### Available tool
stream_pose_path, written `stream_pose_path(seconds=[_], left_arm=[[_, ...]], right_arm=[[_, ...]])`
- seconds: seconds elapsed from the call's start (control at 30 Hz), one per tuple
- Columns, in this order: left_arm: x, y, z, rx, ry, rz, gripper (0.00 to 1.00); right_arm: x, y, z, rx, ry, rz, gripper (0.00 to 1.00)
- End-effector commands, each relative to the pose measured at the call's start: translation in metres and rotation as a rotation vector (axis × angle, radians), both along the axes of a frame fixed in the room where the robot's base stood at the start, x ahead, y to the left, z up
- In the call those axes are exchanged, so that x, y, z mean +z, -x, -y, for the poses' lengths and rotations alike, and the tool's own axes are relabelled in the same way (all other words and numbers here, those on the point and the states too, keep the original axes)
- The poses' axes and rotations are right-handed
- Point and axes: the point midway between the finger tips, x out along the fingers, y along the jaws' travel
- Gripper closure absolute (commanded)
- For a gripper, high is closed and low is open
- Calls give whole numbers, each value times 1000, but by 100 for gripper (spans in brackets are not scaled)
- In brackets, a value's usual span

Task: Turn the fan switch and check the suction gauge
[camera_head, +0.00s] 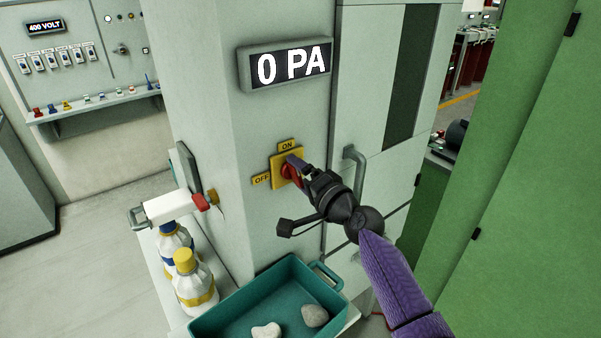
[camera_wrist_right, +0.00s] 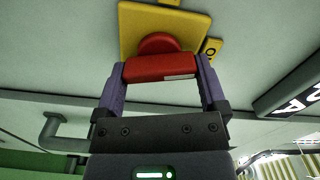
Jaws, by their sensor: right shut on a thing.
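The fan switch is a red knob (camera_head: 288,171) on a yellow plate (camera_head: 276,160) on the pale column, with an ON label (camera_head: 287,146) above and an OFF label (camera_head: 261,180) at lower left. My right gripper (camera_head: 295,168) is at the switch. In the right wrist view its two purple fingers (camera_wrist_right: 160,80) are shut on the red knob (camera_wrist_right: 160,67), one at each end. A white mark is near the knob's right end there. Which label the knob points to cannot be told. The suction gauge (camera_head: 287,65) above reads 0 PA. My left gripper is not in view.
A teal tray (camera_head: 225,318) with pale stones is below. Two bottles (camera_head: 194,280) stand left of it. A white bar (camera_head: 172,207) with a red end juts from the column's left side. A grey handle (camera_head: 356,170) is right of the switch. A green panel (camera_head: 520,170) bounds the right.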

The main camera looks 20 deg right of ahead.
Motion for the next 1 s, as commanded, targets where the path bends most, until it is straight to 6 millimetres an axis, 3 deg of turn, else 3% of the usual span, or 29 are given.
stream_pose_path(seconds=[0.5,1.0], left_arm=[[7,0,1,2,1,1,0],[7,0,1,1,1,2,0]], right_arm=[[-2,0,0,-1,-259,-96,68],[-2,0,0,0,-295,-110,68]])
